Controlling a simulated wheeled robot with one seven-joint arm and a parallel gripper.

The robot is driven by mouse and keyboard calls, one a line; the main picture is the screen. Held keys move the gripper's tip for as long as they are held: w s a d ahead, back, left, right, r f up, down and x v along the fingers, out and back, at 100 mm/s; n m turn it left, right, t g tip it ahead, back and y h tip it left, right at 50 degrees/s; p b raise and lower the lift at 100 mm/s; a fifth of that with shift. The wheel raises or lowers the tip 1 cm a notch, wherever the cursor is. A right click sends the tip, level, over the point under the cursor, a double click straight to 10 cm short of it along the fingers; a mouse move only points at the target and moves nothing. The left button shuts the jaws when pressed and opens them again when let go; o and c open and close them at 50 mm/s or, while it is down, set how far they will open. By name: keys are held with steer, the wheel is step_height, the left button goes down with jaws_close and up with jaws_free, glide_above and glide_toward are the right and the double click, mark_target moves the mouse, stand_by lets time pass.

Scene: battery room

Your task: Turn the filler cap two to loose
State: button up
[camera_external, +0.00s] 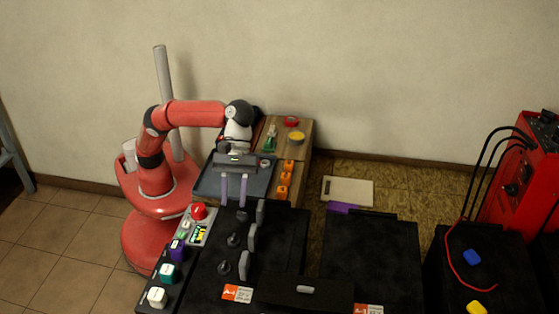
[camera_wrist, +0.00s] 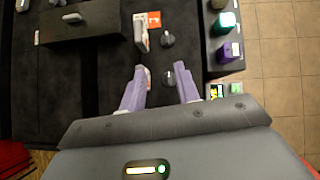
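Black filler caps stand in a row on the black battery (camera_external: 203,289): a near one (camera_external: 241,215), a middle one (camera_external: 233,240) and a far one (camera_external: 223,267). No number is readable on them. My gripper (camera_external: 232,205) is open and empty, its purple fingers pointing down near the robot-side end of the row. In the wrist view the middle cap (camera_wrist: 179,77) shows between the fingertips, closer to the right one, and the far cap (camera_wrist: 167,39) lies beyond. The nearest cap is hidden there. I cannot tell the height of the fingertips above the caps.
Upright dark plates (camera_external: 252,238) stand right beside the caps. A panel with a red button (camera_external: 199,211) and several coloured blocks (camera_external: 157,297) line the left edge. A black box (camera_external: 303,291) sits on the right. A dark tray (camera_external: 207,184) lies behind my gripper.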

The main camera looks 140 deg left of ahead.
mark_target(233, 237)
steer(key=f+g, duration=0.1)
steer(key=f, duration=0.3)
steer(key=d+f+m+g+y, duration=0.1)
steer(key=f, duration=0.3)
steer(key=f+g+y, duration=0.1)
steer(key=f, duration=0.3)
steer(key=shift+w+d+m, duration=0.25)
steer(key=shift+m, duration=0.05)
steer(key=shift+r, duration=0.1)
jaws_close()
